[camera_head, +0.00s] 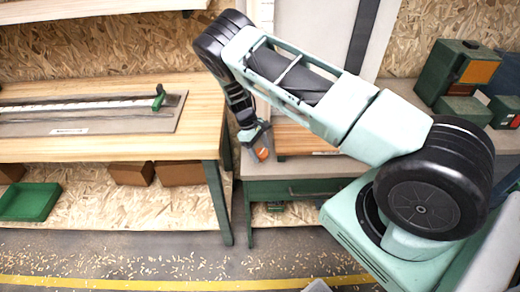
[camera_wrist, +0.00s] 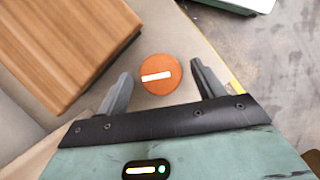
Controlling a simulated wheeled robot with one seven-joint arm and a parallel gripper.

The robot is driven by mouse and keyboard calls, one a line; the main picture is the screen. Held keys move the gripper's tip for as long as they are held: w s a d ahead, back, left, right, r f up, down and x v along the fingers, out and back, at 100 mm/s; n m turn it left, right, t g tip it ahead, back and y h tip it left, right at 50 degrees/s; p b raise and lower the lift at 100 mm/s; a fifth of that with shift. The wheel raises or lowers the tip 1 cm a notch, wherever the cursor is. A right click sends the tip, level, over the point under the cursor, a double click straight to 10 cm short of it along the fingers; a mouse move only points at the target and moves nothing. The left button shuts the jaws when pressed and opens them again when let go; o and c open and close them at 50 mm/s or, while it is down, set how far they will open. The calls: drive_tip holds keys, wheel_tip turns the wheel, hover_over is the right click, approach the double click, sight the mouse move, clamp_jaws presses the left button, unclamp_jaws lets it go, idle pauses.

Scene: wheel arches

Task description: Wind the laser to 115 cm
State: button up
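An orange round knob (camera_wrist: 159,74) with a white bar across it shows in the wrist view, lying between my two fingers. My gripper (camera_wrist: 162,69) is open, with a finger on either side of the knob and a visible gap to each. In the head view my gripper (camera_head: 255,141) points down over the grey bench, and a little of the orange knob (camera_head: 262,154) shows beside it. A long grey board with a pale scale strip (camera_head: 70,105) lies on the wooden table at left. A small green piece (camera_head: 158,97) stands at its right end; I cannot tell whether it is the laser. Scale marks are unreadable.
A wooden block (camera_wrist: 65,45) stands close to the left finger in the wrist view. The wooden table (camera_head: 100,148) has a green tray (camera_head: 30,201) and brown boxes (camera_head: 131,172) below it. Green cases (camera_head: 456,75) stand at right. Wood chips litter the floor.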

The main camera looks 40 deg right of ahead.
drive_tip(key=b+v, duration=0.4)
drive_tip(key=v, duration=1.3)
drive_tip(key=shift+r, duration=0.25)
drive_tip(key=shift+a, duration=0.1)
